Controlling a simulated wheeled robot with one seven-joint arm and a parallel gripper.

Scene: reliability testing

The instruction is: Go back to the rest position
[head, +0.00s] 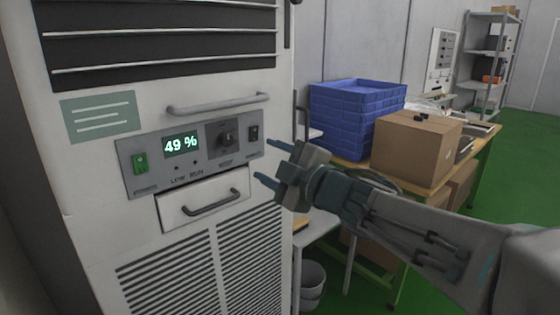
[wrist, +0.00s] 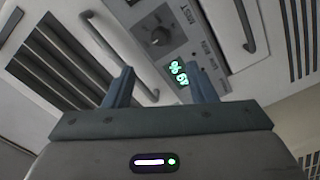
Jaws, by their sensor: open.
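My gripper (head: 268,163) is open and empty in the head view, in front of the right part of a white machine's control panel (head: 150,186). Its two fingers point left toward the panel and appear apart from it. In the wrist view my gripper (wrist: 160,88) shows both fingers spread, with the panel's dark knob (wrist: 157,37) and green display (wrist: 180,74) beyond them. In the head view the display (head: 181,145) reads 49 %, with a green switch at its left and the knob (head: 225,138) at its right.
The white cabinet (head: 80,190) has a handle (head: 218,104) above the panel and a drawer (head: 205,198) below it. To the right, a table holds blue crates (head: 350,115) and a cardboard box (head: 415,145). A bin (head: 312,280) stands on the green floor (head: 520,170); shelves (head: 490,60) stand behind.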

